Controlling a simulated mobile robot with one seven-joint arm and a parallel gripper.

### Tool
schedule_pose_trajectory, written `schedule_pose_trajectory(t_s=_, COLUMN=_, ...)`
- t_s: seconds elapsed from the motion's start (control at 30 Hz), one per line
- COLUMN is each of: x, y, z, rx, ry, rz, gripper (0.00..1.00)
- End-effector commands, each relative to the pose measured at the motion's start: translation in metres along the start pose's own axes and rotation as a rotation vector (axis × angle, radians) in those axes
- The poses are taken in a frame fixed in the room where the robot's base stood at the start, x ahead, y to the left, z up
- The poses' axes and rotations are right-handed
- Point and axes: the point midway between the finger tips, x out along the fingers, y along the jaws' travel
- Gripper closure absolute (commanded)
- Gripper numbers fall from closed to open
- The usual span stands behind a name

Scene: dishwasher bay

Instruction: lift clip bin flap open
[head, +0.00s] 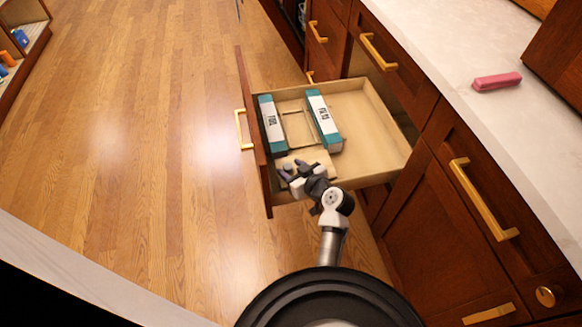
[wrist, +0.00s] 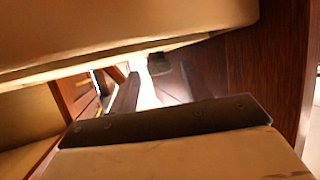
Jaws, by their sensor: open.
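A pale wooden piece that looks like the clip bin (head: 320,158) sits in the open drawer's near front corner, partly hidden by my gripper. My gripper (head: 293,170) is open at this corner, with its dark fingers reaching toward the drawer front. In the wrist view, a broad tan panel (wrist: 120,30) slants across the top, above the gripper's dark fingers (wrist: 160,90). A dark strip with screws (wrist: 170,120) and a tan surface (wrist: 170,155) fill the bottom. I cannot tell whether the fingers touch the flap, or how far it is raised.
The drawer (head: 375,140) also holds two teal-and-white boxes (head: 272,125) (head: 322,120), and its right part is empty. Its front has a gold handle (head: 240,130). A pale counter (head: 490,110) with a pink object (head: 497,81) lies to the right. The wooden floor at left is clear.

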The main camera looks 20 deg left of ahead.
Motion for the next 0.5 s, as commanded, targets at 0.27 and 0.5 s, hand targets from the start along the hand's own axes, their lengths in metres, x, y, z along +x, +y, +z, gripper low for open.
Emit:
schedule_pose_trajectory(t_s=0.27, x=0.0071, y=0.0001, z=-0.0002, rx=-0.001, ry=0.0, rz=0.001, gripper=0.52)
schedule_pose_trajectory(t_s=0.5, x=0.0067, y=0.0001, z=-0.0001, rx=-0.001, ry=0.0, rz=0.001, gripper=0.69)
